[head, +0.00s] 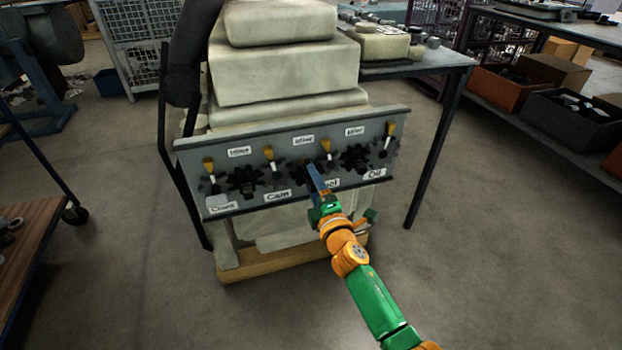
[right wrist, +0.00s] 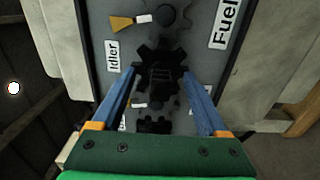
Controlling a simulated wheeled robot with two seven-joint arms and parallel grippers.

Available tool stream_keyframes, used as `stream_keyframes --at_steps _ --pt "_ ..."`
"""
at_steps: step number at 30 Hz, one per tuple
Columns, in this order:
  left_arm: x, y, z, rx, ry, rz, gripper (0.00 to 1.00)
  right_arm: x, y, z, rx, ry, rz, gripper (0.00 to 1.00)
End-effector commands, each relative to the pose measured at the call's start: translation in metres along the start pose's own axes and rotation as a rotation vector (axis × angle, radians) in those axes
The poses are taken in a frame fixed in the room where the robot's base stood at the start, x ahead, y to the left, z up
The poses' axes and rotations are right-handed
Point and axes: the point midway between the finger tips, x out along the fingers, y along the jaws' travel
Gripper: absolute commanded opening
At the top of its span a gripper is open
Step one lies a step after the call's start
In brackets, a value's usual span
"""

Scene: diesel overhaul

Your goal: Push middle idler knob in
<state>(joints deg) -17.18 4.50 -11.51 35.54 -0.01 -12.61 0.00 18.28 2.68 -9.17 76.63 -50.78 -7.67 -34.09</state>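A grey upright panel (head: 192,168) carries a row of black toothed gears and knobs, orange-tipped levers and white labels, three of them reading Idler. The middle black gear with its knob (head: 304,172) sits below the middle Idler label (head: 303,140) and is partly hidden by my right gripper (head: 314,171). In the right wrist view the black gear (right wrist: 160,52) lies ahead, between the two blue fingers of the right gripper (right wrist: 160,74). The fingers are apart; I cannot tell whether they touch it. My left gripper is not in view.
Orange-tipped levers (head: 268,153) stand out between the gears. The panel leans against a pale engine block (head: 285,75) on a wooden base (head: 240,268). A dark table (head: 440,60) stands close at the right. The floor in front is clear.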

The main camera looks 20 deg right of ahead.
Motion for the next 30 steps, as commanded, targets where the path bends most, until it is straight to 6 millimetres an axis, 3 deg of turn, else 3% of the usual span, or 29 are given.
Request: stream_keyframes --at_steps 1,6,8,30 --pt "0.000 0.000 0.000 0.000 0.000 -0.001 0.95 0.000 0.000 0.000 0.000 0.000 0.000 0.60" --pt "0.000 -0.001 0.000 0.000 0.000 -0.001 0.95 0.000 0.000 0.000 0.000 0.000 0.000 0.14" --pt "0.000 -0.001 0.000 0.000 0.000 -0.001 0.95 0.000 0.000 0.000 0.000 0.000 0.000 0.00" --pt "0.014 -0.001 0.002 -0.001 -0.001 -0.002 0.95 0.021 -0.002 -0.001 0.001 0.002 0.001 0.00"
